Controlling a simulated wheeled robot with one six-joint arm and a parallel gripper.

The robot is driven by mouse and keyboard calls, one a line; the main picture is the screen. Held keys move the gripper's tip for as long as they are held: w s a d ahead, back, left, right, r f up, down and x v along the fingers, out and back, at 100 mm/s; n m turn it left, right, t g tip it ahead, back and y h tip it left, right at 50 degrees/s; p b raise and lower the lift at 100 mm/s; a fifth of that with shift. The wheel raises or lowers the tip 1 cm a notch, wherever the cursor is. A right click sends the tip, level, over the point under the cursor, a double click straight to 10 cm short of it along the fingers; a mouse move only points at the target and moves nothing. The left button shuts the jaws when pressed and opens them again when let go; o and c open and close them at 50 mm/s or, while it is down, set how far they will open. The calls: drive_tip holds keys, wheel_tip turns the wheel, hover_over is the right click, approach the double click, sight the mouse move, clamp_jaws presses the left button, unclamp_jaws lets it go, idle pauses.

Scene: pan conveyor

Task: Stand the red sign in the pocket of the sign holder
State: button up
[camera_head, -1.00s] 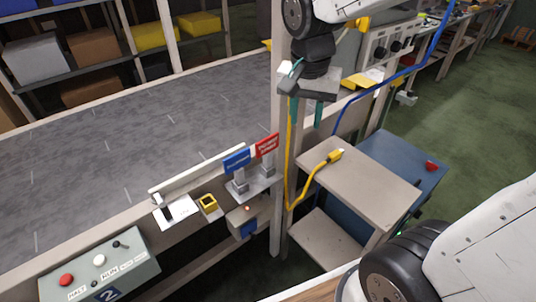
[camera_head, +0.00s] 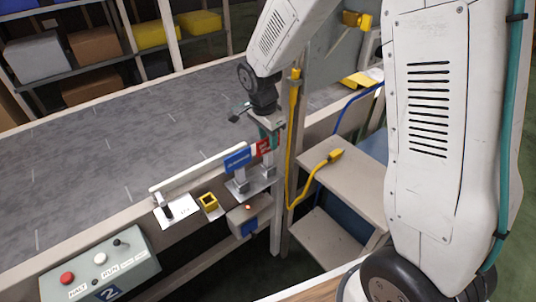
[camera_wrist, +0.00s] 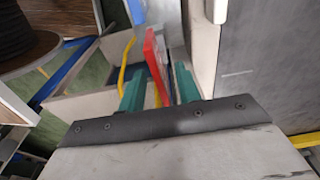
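The red sign (camera_head: 264,147) stands upright on a grey block (camera_head: 268,171) beside the conveyor, partly covered by my gripper in the head view. In the wrist view the red sign (camera_wrist: 155,62) is seen edge-on between my two teal fingers. My gripper (camera_head: 267,138) is lowered over it from above. The fingers (camera_wrist: 160,88) stand apart, with gaps showing beside the sign. A yellow square-rimmed piece (camera_head: 208,201) on the conveyor's near edge, left of the signs, may be the sign holder; its pocket is too small to make out.
A blue sign (camera_head: 237,160) stands just left of the red one. A grey post (camera_head: 282,190) with a yellow cable rises close on the right. A white rail (camera_head: 198,168) runs along the conveyor edge. A control box (camera_head: 100,268) is at front left.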

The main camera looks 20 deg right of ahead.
sight(268, 156)
drive_tip(key=shift+d+f, duration=0.1)
drive_tip(key=shift+f, duration=1.05)
drive_tip(key=shift+f, duration=0.2)
clamp_jaws()
